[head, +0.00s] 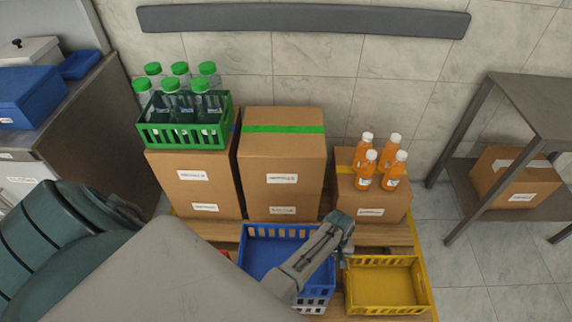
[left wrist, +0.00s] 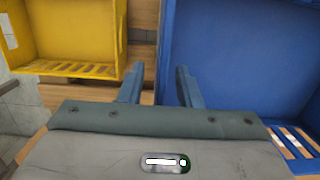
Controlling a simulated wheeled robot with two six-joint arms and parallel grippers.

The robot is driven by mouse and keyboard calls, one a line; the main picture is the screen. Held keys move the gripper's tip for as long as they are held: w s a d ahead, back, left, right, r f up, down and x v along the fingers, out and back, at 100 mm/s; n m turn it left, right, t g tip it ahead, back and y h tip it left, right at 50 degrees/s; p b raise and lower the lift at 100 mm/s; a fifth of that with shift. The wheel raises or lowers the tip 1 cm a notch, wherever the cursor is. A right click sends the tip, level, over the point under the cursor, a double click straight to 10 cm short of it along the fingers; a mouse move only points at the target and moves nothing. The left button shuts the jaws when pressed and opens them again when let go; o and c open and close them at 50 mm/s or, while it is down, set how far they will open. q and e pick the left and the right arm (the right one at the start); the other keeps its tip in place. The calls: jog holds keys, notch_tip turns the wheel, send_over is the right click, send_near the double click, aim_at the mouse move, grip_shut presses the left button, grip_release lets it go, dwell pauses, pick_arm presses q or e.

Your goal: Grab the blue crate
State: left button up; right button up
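The blue crate (head: 262,255) stands low at the middle front in the head view, between the cardboard boxes and my left arm. Its inside looks empty where it shows; my arm hides part of its near right side. It also fills the right of the left wrist view (left wrist: 240,60). My left gripper (head: 342,232) is at the crate's right side. In the left wrist view its two fingers (left wrist: 160,85) are apart, one on each side of the crate's side edge. I cannot tell whether they touch it. My right gripper is not in view.
A yellow crate (head: 385,283) stands close on the right. Behind are cardboard boxes (head: 282,180), a green crate (head: 185,138) of green-capped bottles, and several orange bottles (head: 367,170). A grey shelf (head: 540,105) stands far right. A narrow wooden gap separates the blue and yellow crates.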

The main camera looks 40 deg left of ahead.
pick_arm(q)
jog(key=shift+f, duration=0.15)
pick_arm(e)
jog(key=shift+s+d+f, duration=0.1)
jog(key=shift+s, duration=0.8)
pick_arm(q)
jog(key=shift+f, duration=0.1)
grip_shut()
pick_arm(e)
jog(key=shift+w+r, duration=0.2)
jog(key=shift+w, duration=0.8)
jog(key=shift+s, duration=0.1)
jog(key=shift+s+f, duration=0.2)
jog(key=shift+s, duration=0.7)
